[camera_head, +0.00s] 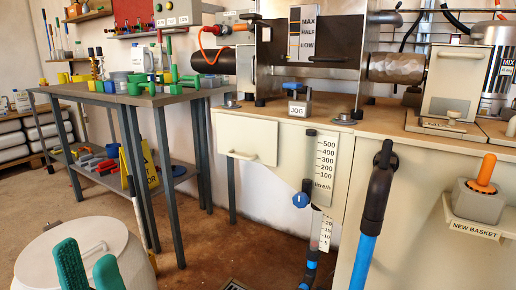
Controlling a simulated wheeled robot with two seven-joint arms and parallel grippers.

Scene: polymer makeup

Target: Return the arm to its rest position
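My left gripper (90,262) shows at the bottom left edge as two green fingers. The fingers stand apart with a gap between them, and I see nothing held in it. The fingers appear in front of a pale round drum (38,245) with a lid and handle. I cannot tell how far they are from it. The rest of the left arm is below the picture. My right gripper and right arm do not show.
A dark metal table (150,97) with green and yellow items stands at the left. A beige machine cabinet (285,190) with a JOG button (298,106) fills the right. A blue and black hose (368,225) stands before it. Brown floor (190,265) lies open between.

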